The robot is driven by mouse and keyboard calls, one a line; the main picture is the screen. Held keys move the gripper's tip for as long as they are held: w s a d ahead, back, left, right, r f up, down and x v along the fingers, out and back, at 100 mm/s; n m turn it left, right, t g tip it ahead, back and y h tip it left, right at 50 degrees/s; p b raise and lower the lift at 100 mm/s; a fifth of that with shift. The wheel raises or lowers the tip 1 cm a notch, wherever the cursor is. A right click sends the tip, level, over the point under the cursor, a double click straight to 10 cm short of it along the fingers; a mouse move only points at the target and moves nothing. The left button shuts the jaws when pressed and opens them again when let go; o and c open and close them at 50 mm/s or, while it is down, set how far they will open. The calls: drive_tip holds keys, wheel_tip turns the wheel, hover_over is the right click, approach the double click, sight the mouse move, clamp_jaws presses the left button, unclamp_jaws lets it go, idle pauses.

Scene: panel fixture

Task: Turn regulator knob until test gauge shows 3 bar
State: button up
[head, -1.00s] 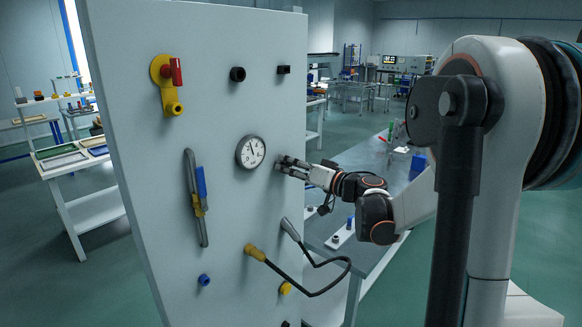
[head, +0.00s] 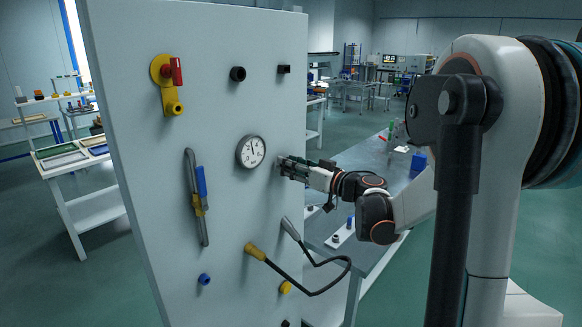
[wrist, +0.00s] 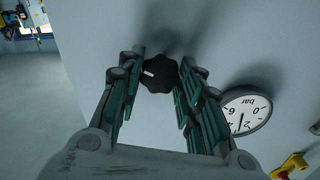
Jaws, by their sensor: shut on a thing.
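The black lobed regulator knob (wrist: 158,73) with a white mark sits on the grey panel in the wrist view. My gripper (wrist: 157,80) has its fingers on both sides of the knob and is shut on it. In the head view my gripper (head: 281,166) is at the panel just right of the gauge, and its fingers hide the knob. The round white test gauge (head: 251,151) has a dark rim and a thin needle; its reading is too small to make out. The gauge also shows partly in the wrist view (wrist: 246,108), marked "bar", with a finger covering part of it.
The upright panel (head: 140,200) also carries a yellow valve with a red handle (head: 177,71), a lever with a blue grip (head: 201,181), and a black cable (head: 322,292) below my gripper. A grey workbench (head: 362,205) stands behind my arm.

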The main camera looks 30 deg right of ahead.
drive_tip(key=o, duration=1.1)
drive_tip(key=shift+c, duration=0.2)
drive_tip(key=v, duration=1.2)
